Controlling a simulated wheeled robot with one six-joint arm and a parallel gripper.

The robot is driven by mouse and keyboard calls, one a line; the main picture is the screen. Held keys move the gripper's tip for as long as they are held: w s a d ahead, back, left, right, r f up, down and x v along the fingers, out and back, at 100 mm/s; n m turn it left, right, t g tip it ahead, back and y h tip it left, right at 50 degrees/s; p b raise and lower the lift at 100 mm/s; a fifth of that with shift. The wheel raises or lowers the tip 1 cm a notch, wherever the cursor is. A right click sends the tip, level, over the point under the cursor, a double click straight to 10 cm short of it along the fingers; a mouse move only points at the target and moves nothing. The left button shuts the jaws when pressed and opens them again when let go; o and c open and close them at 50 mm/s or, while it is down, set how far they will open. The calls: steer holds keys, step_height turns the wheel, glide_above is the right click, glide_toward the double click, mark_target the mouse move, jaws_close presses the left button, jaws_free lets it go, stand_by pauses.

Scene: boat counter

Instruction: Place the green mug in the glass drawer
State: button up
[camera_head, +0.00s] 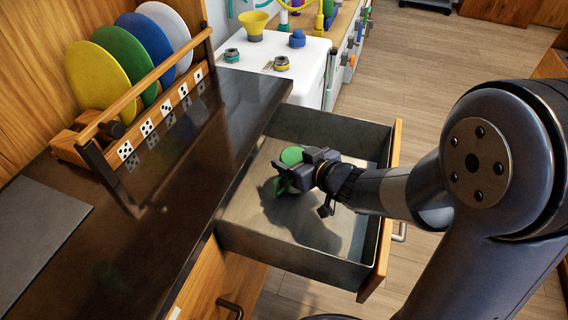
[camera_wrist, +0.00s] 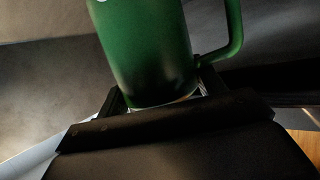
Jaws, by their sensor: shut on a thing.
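The green mug (camera_head: 291,156) is in my gripper (camera_head: 296,176), over the open drawer (camera_head: 262,262) under the dark counter. In the wrist view the green mug (camera_wrist: 150,50) fills the top middle, with its handle to the right. My gripper (camera_wrist: 160,100) is shut on the mug's lower part there. In the head view the gripper covers much of the mug. The mug is within the drawer's walls as seen from above; whether it touches the drawer floor I cannot tell. The drawer holds nothing else that I can see, and a shadow lies on its floor.
A wooden rack (camera_head: 130,100) with yellow, green, blue and white plates stands on the dark counter (camera_head: 190,150). A white unit (camera_head: 280,52) with a yellow funnel-like cup (camera_head: 253,24) is beyond the drawer. The drawer's wooden front (camera_head: 384,240) stands out over open floor.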

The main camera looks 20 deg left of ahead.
mark_target(283, 151)
steer(key=shift+f, duration=0.5)
steer(key=w+a, duration=0.2)
steer(key=a, duration=0.1)
steer(key=shift+w+a, duration=0.25)
steer(key=shift+w, duration=0.05)
steer(key=shift+d+f+b, duration=0.15)
steer(key=shift+f+b, duration=0.25)
steer(key=shift+f, duration=0.2)
steer(key=shift+f, duration=0.1)
steer(key=shift+f, duration=0.15)
steer(key=o, duration=1.2)
steer(key=shift+s, duration=0.1)
